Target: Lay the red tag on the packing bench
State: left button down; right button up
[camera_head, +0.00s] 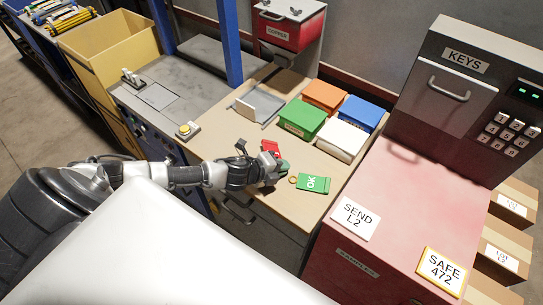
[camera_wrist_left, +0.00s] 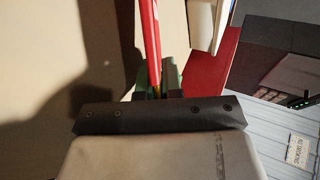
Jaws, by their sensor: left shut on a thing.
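The red tag (camera_head: 271,148) shows just beyond the fingers of my left gripper (camera_head: 277,168), above the tan packing bench (camera_head: 218,141). In the left wrist view the red tag (camera_wrist_left: 151,40) is seen edge-on as a thin red strip, standing up between the fingers of my left gripper (camera_wrist_left: 156,88). The gripper is shut on it. I cannot tell whether the tag touches the bench top. My right gripper is not in view.
A green OK tag (camera_head: 313,184) lies on the bench beside my left gripper, with a small brass ring (camera_head: 293,179) near it. Green (camera_head: 301,119), orange (camera_head: 324,96), blue (camera_head: 361,113) and white (camera_head: 341,139) boxes stand behind. A red cabinet (camera_head: 405,190) borders the right.

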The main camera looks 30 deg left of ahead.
pick_arm(q)
jog(key=c, duration=1.4)
grip_release()
jog(key=shift+c, duration=0.2)
jog(key=p+v, duration=0.2)
jog(key=v, duration=0.4)
jog(key=shift+s+a+r, duration=0.1)
jog(key=shift+s+r, duration=0.1)
jog(key=shift+s, duration=0.15)
jog(key=shift+s+a+r+p, duration=0.3)
jog(key=shift+s, duration=0.25)
notch_tip(320, 180, up, 7)
jog(key=s+a+p, duration=0.1)
jog(key=s+p, duration=0.1)
jog(key=p, duration=0.5)
jog(key=shift+r, duration=0.2)
jog(key=shift+s, duration=0.15)
